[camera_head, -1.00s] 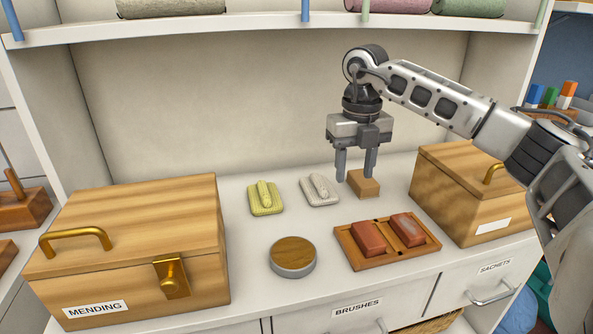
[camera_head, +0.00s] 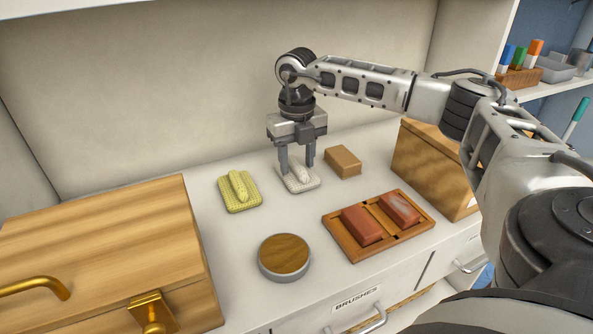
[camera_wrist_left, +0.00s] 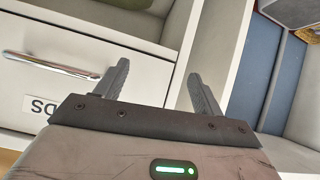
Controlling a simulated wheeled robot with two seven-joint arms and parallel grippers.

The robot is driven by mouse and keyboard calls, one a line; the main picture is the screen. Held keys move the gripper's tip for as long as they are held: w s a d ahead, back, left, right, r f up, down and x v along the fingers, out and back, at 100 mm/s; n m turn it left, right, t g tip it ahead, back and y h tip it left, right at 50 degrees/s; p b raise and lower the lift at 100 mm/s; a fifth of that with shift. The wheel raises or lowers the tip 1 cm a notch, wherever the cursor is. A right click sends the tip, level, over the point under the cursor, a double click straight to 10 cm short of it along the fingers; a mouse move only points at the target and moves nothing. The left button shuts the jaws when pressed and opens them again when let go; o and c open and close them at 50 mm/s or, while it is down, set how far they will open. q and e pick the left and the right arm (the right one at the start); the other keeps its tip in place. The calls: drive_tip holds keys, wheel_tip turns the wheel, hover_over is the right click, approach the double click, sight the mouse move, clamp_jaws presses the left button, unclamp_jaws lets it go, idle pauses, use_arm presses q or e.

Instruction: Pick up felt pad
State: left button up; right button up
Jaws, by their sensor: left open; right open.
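A white pad with a raised grip (camera_head: 300,187) lies flat on the white counter. My right gripper (camera_head: 297,169) is open and points down over it, its two fingers on either side of the raised grip. I cannot tell whether the fingers touch it. A yellow-green pad of the same shape (camera_head: 239,192) lies just to the left. No label shows which thing is the felt pad. My left gripper (camera_wrist_left: 159,70) is open and empty in the left wrist view, in front of a drawer front (camera_wrist_left: 50,80); it is out of the head view.
A tan block (camera_head: 343,162) lies right of the white pad. In front are a wooden tray (camera_head: 337,229) with two reddish blocks and a round wood-topped disc (camera_head: 285,256). Wooden boxes stand at left (camera_head: 100,240) and right (camera_head: 428,168). The back wall is close behind.

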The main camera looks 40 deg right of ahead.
clamp_jaws()
